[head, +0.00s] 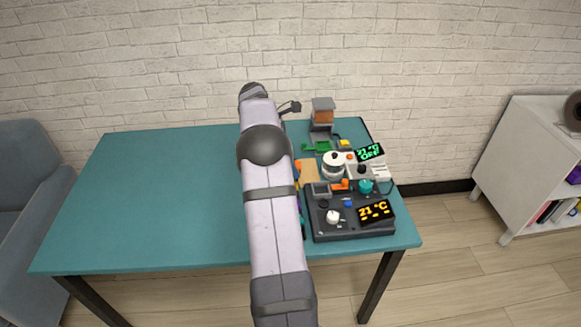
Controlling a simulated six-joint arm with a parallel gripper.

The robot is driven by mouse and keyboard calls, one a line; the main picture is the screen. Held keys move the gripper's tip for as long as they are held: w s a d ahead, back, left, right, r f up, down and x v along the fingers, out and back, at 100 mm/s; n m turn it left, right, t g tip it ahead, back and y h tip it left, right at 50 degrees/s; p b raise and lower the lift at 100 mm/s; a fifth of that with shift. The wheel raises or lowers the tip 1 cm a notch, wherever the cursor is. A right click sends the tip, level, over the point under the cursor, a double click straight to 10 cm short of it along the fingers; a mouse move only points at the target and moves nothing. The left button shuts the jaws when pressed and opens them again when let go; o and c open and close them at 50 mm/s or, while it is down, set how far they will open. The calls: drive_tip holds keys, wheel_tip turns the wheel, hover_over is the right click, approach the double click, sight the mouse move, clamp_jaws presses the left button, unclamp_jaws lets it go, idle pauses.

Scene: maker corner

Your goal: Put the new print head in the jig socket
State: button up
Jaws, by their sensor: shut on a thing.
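My arm stretches up the middle of the view, and my gripper is not clearly visible. A small dark part (290,107) shows just right of the arm's far end; I cannot tell what it is. I cannot make out the new print head. The jig socket is not clear either; it may be among the small devices at the table's right end or hidden behind my arm. A dark grey console (350,232) there has a yellow 21 °C display (376,210), a white knob (333,216) and a teal knob (366,186).
Behind the console stand a white round device (333,168), a green-lit display (370,152), a green piece (316,147) and a grey tower with a copper-coloured middle (323,116). A tan block (309,171) sits close beside my arm. The teal table (150,205) is clear on the left.

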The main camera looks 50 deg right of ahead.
drive_tip(key=s+d+r+m+p, duration=0.1)
drive_tip(key=s+d+r+p, duration=0.1)
drive_tip(key=s+p, duration=0.4)
drive_tip(key=s+d+r+p, duration=0.1)
drive_tip(key=s+r+p, duration=0.2)
drive_tip(key=s+p, duration=0.25)
drive_tip(key=w+d+f+n+t+h, duration=0.1)
drive_tip(key=w+d+f+n, duration=0.3)
drive_tip(key=f+n, duration=0.1)
drive_tip(key=shift+w, duration=0.4)
drive_tip(key=shift+f+b, duration=0.25)
drive_tip(key=shift+b, duration=0.1)
wheel_tip(320, 180, down, 4)
drive_tip(key=b, duration=0.3)
drive_tip(key=shift+r, duration=0.25)
drive_tip(key=shift+f+b, duration=0.8)
drive_tip(key=shift+f, duration=0.5)
drive_tip(key=shift+f, duration=0.5)
